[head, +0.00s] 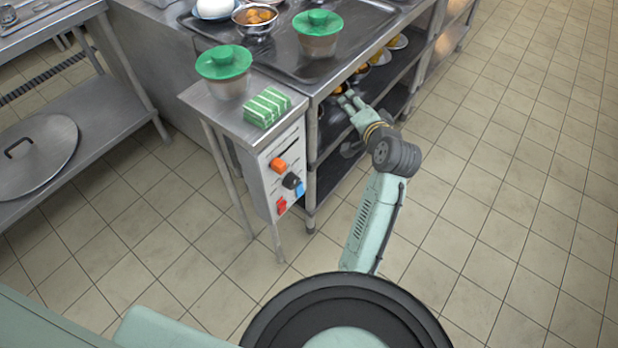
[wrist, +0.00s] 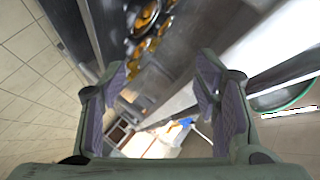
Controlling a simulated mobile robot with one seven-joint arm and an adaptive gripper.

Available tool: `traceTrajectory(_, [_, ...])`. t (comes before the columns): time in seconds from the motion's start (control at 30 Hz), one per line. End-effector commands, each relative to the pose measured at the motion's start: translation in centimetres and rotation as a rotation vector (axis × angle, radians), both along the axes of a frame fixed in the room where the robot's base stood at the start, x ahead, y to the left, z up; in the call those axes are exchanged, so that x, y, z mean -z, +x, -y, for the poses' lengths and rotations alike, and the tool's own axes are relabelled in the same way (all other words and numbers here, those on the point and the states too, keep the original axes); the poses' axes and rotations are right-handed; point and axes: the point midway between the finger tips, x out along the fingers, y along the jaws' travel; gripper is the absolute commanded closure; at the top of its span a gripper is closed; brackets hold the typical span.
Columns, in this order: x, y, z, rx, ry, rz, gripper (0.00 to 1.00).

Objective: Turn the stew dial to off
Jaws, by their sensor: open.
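A grey control panel (head: 262,187) is on the front of a small steel stand. It carries an orange dial (head: 278,165) at the top, a black dial (head: 291,181) with a blue part (head: 299,188) beside it, and a red switch (head: 281,205) at the bottom. I cannot read which one is the stew dial. My gripper (head: 348,99) is to the right of the panel and above it in the head view, in front of the steel shelves, apart from the dials. In the wrist view my gripper (wrist: 160,105) is open with nothing between its fingers.
Steel shelves (head: 375,82) with food bowls stand behind my gripper. A steel bench with a large lid (head: 34,158) is at left. Tiled floor is clear at right.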

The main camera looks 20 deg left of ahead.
Motion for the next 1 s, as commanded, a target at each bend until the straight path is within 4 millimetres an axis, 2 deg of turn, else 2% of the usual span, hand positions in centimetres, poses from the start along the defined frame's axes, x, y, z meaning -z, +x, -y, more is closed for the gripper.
traceTrajectory(0.03, [3.2,-1.2,-0.5,-0.013,0.127,-0.124,0.44])
traceTrajectory(0.1, [7.1,-3.3,-1.3,-0.024,0.335,-0.316,0.44])
traceTrajectory(0.17, [10.2,-5.8,-1.8,-0.024,0.537,-0.508,0.44])
traceTrajectory(0.2, [12.0,-7.6,-2.1,-0.021,0.678,-0.642,0.44])
traceTrajectory(0.3, [14.9,-12.2,-2.1,-0.009,1.003,-0.956,0.44])
traceTrajectory(0.43, [16.1,-16.5,-1.1,0.000,1.316,-1.255,0.44])
traceTrajectory(0.5, [16.2,-17.9,-0.5,-0.002,1.425,-1.359,0.44])
traceTrajectory(0.6, [16.2,-19.0,0.0,-0.005,1.512,-1.442,0.44])
traceTrajectory(0.77, [16.0,-19.0,-0.9,-0.012,1.539,-1.469,0.44])
traceTrajectory(1.0, [15.9,-17.5,-5.0,-0.012,1.536,-1.468,0.44])
